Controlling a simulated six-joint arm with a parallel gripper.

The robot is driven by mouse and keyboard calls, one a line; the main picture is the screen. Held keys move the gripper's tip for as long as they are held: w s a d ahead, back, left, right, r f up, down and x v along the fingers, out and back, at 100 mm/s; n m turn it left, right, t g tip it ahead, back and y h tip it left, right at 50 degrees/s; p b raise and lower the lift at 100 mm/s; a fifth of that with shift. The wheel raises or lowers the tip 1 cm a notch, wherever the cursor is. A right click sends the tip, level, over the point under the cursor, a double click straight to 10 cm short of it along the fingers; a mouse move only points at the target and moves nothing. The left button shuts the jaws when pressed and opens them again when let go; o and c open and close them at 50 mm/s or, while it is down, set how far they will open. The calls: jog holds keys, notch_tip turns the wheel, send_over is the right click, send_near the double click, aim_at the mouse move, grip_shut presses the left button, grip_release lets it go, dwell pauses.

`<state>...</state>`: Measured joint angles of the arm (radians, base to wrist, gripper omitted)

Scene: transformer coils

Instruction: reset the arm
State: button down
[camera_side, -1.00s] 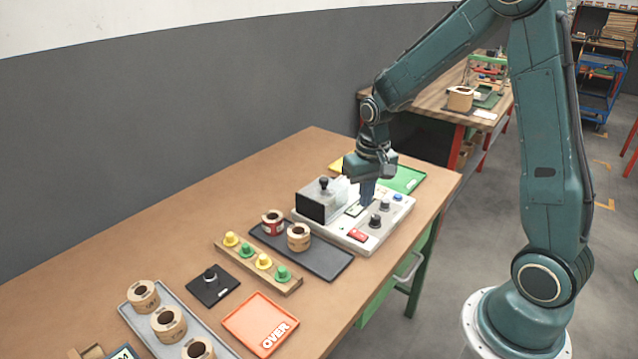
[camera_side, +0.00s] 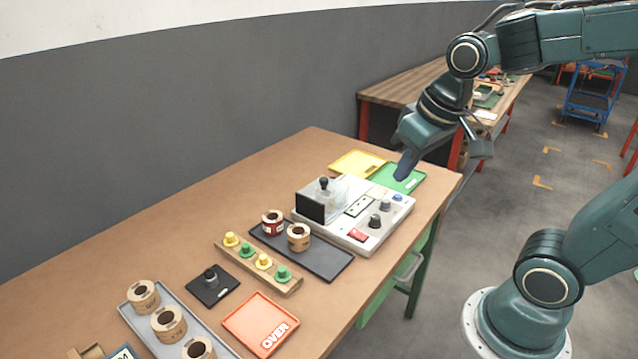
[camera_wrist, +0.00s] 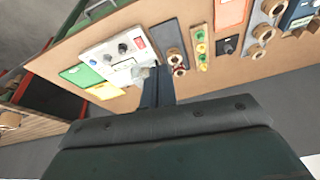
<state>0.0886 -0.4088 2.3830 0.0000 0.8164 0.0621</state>
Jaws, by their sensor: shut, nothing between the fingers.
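My gripper (camera_side: 404,168) is shut and empty, raised above the green tray at the far right end of the bench in the side view. Its shut fingers (camera_wrist: 157,88) also show in the wrist view, in front of the bench. The white tester box (camera_side: 378,236) stands below and to the left of the gripper, with a clear cover, a red button and dark knobs. The gripper is apart from the tester and from everything on the bench.
A dark tray (camera_side: 326,266) holds a red coil (camera_side: 272,228) and a tan coil (camera_side: 299,242). A rack (camera_side: 284,288) carries yellow and green pegs. An orange tray (camera_side: 248,316) and a grey tray (camera_side: 214,343) with tan coils lie nearer. A yellow tray (camera_side: 355,162) and green tray (camera_side: 408,180) lie behind the tester.

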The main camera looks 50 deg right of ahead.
jog(key=s+a+r+n+t, duration=0.1)
jog(key=s+a+r, duration=0.1)
jog(key=s, duration=0.5)
jog(key=shift+n+t, duration=0.3)
jog(key=shift+n, duration=0.1)
jog(key=shift+a, duration=0.1)
dwell(0.5)
